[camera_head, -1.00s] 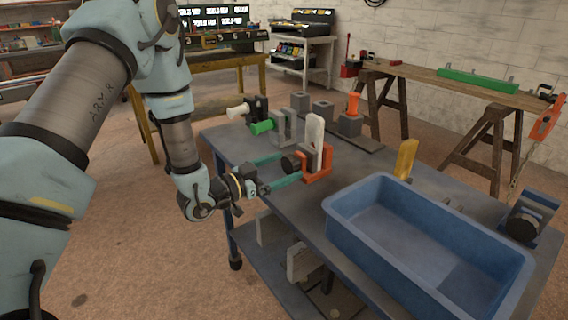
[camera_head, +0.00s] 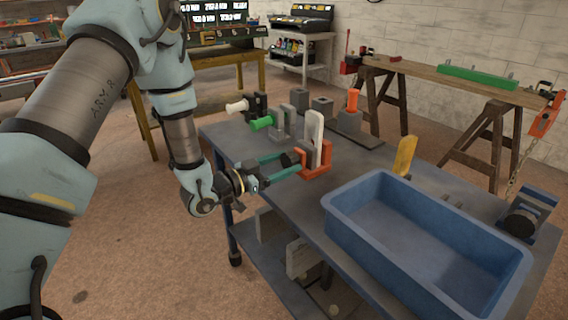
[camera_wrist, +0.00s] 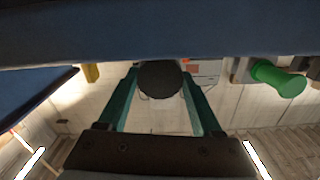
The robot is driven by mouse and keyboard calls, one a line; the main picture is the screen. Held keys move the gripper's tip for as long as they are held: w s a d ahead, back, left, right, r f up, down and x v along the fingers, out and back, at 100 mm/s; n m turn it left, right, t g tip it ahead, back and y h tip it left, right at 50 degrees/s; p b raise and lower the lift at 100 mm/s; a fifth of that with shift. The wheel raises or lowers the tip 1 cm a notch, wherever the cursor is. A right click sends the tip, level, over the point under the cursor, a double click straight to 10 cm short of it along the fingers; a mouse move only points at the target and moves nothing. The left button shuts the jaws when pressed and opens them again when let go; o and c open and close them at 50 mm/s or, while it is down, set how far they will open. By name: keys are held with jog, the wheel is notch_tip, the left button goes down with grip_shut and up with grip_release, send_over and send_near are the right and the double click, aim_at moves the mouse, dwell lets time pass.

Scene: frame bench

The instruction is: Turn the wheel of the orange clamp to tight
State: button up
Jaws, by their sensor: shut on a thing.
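The orange clamp (camera_head: 313,172) stands upright on the bench's near left part, around a grey block with a tall pale piece (camera_head: 314,130) behind it. Its dark round wheel (camera_head: 289,158) faces my arm and shows in the wrist view (camera_wrist: 160,80). My gripper (camera_head: 292,162) reaches in from the left with its teal fingers on either side of the wheel, shut on it. In the wrist view, the fingertips (camera_wrist: 159,76) meet the wheel's two sides. The wheel's dial or mark, if any, cannot be made out.
A green-handled clamp (camera_head: 262,123) and a white-handled one (camera_head: 238,106) stand farther back on the bench (camera_head: 350,165). A blue bin (camera_head: 345,222) fills the bench's right side. A yellow piece (camera_head: 405,155) stands behind it. A blue device (camera_head: 527,212) sits at far right.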

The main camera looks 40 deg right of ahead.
jog(key=shift+c, duration=1.3)
jog(key=shift+f+b, duration=0.1)
jog(key=shift+b, duration=0.2)
